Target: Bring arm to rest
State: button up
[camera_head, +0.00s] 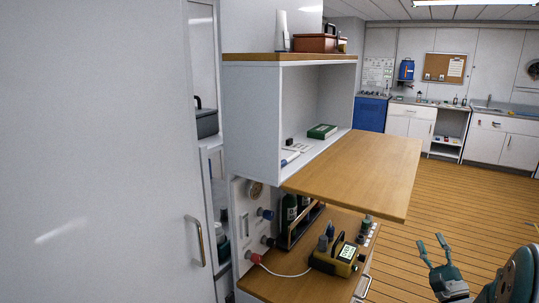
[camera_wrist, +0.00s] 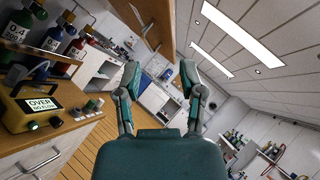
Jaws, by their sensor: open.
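My gripper (camera_head: 434,250) is at the lower right of the head view, raised over the wooden floor, to the right of the fill panel. Its two fingers are spread apart with nothing between them. The wrist view also shows my gripper (camera_wrist: 160,85) open and empty, with the room tilted behind it. Part of my arm (camera_head: 515,275) shows at the right edge of the head view. The fingers appear clear of the bench and the fold-down board.
A fold-down wooden board (camera_head: 365,165) juts out above the lower bench (camera_head: 270,285). A yellow device (camera_head: 335,258) with a white cord sits on that bench; its display reads "OVER" in the wrist view (camera_wrist: 42,104). A large white door (camera_head: 95,150) fills the left. Open floor (camera_head: 450,195) lies right.

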jog(key=s+a+r+n+g+y, duration=0.1)
jog(key=s+a+n+g+y, duration=0.2)
jog(key=a+n+g+y, duration=0.65)
jog(key=s+a+r+n+g+y, duration=0.1)
jog(key=s+a+n+g+y, duration=0.2)
jog(key=a, duration=1.1)
jog(key=s+a+f+n+g+h, duration=0.2)
jog(key=s+a+n+g+h, duration=0.15)
jog(key=s, duration=0.25)
jog(key=s+a+f+n+g+h, duration=0.3)
jog(key=s+a+n+g, duration=0.15)
jog(key=s, duration=0.25)
jog(key=s+d+r+n+t+h, duration=0.1)
jog(key=s+d+n+h, duration=0.3)
jog(key=d+h, duration=0.4)
jog(key=shift+s+t, duration=0.45)
jog(key=shift+s, duration=0.05)
jog(key=shift+d, duration=0.1)
